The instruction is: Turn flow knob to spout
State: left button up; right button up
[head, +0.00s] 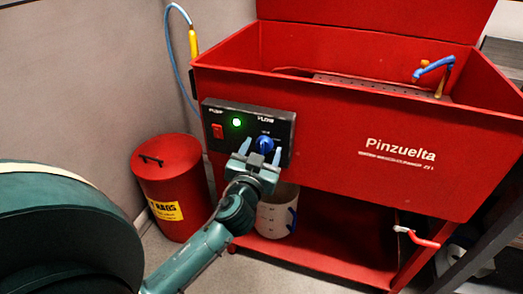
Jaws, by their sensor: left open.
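The blue flow knob (264,144) sits on the right half of a black control panel (228,135) on the front of the red parts washer (345,160). The small labels around the knob are too blurred to read fully. My left gripper (262,155) is open in front of the panel, with its two fingers on either side of the knob's lower part. I cannot tell whether the fingers touch the knob. The blue spout (434,67) with a brass end is at the basin's right. My right gripper is out of view.
A red pump switch (217,131) and a lit green lamp (237,122) are on the panel's left half. A red rag can (171,185) stands left of the washer. A white bucket (272,216) is below the panel. A red-handled valve (417,237) sticks out lower right.

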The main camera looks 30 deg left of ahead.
pick_arm(q)
jog(key=shift+c, duration=0.3)
jog(key=c, duration=0.9)
jog(key=shift+c, duration=0.2)
jog(key=shift+m, duration=0.3)
jog(key=m, duration=0.5)
jog(key=shift+f, duration=0.1)
jog(key=m, duration=0.4)
jog(key=shift+t+p, duration=0.3)
jog(key=shift+p, duration=0.05)
jog(key=shift+f+m, duration=0.1)
jog(key=shift+m, duration=1.1)
